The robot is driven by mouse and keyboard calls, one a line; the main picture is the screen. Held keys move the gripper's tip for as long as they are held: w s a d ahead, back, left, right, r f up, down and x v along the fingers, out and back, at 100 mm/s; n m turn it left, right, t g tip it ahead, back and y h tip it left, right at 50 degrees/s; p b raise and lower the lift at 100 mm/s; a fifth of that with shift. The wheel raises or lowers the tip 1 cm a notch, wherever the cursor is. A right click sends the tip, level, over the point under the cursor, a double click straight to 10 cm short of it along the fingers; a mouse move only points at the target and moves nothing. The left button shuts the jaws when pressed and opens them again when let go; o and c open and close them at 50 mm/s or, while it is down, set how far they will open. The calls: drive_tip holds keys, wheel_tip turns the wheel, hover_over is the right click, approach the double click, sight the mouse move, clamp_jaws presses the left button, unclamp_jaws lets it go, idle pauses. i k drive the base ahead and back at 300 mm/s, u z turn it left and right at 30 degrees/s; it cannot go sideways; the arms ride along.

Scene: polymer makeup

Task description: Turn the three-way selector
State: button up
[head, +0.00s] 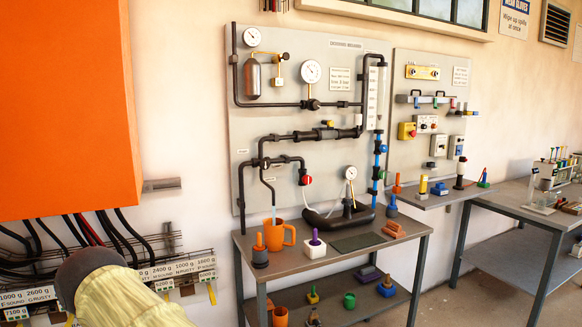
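I cannot tell for sure which part is the three-way selector. The smaller grey board (402,83) at the right carries several small control boxes. Among them are a yellow box with a red button (407,131), a grey box with small knobs (427,124), a pale box with a dark centre (438,146) and a pale box with a blue part (457,147). Their switch positions are too small to read. The large pipe board (330,130) to the left has a red round handle (305,180) low on it. My gripper is not in view; what seems to be my arm shows at bottom left.
A grey workbench (340,249) below the boards holds an orange mug (281,235), a black hand pump and small blocks. A shelf (437,199) juts out under the right board. A large orange cabinet (65,110) and hanging cables fill the left. Floor shows at lower right.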

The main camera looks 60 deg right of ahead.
sight(264, 165)
drive_tip(key=z, duration=1.55)
